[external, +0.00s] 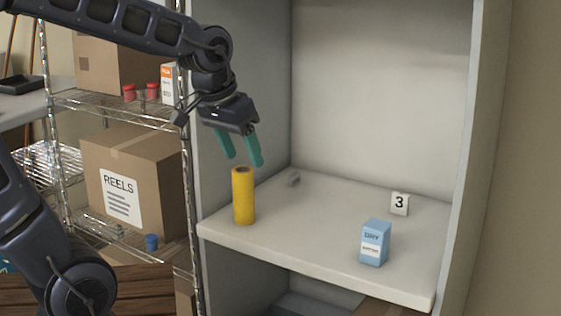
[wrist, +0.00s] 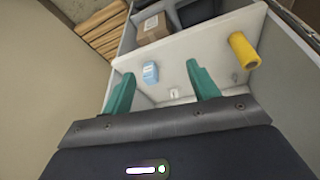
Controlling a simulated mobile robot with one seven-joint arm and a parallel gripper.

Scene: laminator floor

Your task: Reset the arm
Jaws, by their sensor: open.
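My gripper (external: 240,148) is open and empty, its two teal fingers pointing down. In the external view it hangs just above the yellow cylinder (external: 243,196), with a small gap between them. The cylinder stands upright near the left front of the white shelf (external: 315,235). In the wrist view, my gripper (wrist: 163,90) shows both fingers apart, with the yellow cylinder (wrist: 243,50) to the right of the right finger. A blue box (external: 375,243) stands on the shelf's front right. It also shows between the fingers in the wrist view (wrist: 150,73).
The white cabinet's side walls (external: 240,95) bound the shelf. A small sign reading 3 (external: 399,204) and a small grey piece (external: 293,179) sit farther back. A wire rack (external: 120,108) at the left holds a REELS carton (external: 150,165). The shelf's middle is clear.

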